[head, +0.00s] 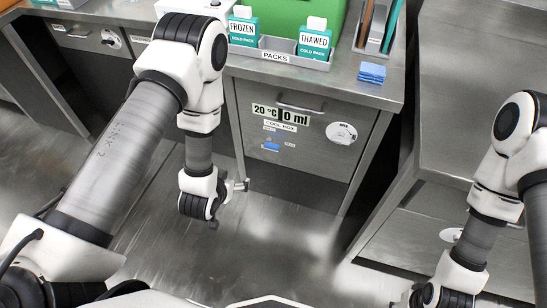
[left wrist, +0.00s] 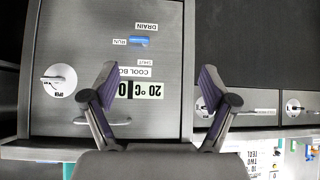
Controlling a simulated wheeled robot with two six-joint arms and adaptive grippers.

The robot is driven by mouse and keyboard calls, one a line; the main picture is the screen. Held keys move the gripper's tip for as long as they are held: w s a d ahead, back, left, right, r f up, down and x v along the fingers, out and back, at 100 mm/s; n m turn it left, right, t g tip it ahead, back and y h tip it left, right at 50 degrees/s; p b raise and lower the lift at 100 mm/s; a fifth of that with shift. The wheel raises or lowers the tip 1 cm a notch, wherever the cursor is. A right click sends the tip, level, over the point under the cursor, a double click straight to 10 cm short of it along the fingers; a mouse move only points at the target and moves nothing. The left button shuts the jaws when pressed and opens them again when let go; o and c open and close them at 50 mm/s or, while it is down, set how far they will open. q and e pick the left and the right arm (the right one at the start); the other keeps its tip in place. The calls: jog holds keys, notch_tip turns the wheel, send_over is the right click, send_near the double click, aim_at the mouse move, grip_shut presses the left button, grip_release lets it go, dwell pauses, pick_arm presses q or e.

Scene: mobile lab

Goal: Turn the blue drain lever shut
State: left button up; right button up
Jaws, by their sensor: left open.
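The blue drain lever (head: 271,146) is on the front of the steel cool box (head: 330,166), below its display. In the left wrist view, which is upside down, the lever (left wrist: 139,42) lies horizontal, in line with the RUN label. The SHUT label lies between it and the COOL BOX label. My left gripper (head: 241,185) is in front of the cabinet, lower and left of the lever in the head view. Its spread fingers (left wrist: 158,80) are empty and apart from the lever. My right wrist is at the lower right; its fingers are mostly cut off.
The cool box has a bar handle (head: 300,107) and a round white dial (head: 342,133). The counter above holds cold packs in a tray (head: 262,55), a green box (head: 300,20) and blue pads (head: 372,72). Another steel counter (head: 480,90) stands right. Floor in front is clear.

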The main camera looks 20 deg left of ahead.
pick_arm(q)
jog(key=w+d+f+t+b, duration=0.2)
jog(key=w+f+t+b, duration=0.5)
jog(key=w+b, duration=0.65)
jog(key=m+t+h+b, duration=0.1)
jog(key=t+b, duration=0.1)
jog(key=b, duration=1.6)
send_near(271, 148)
jog(key=w, duration=0.2)
jog(key=w+b, duration=0.2)
jog(key=w, duration=0.5)
jog(key=shift+d+b, duration=0.1)
jog(key=shift+b, duration=0.3)
jog(key=shift+w+r, duration=0.15)
jog(key=shift+w, duration=0.25)
jog(key=c, duration=1.2)
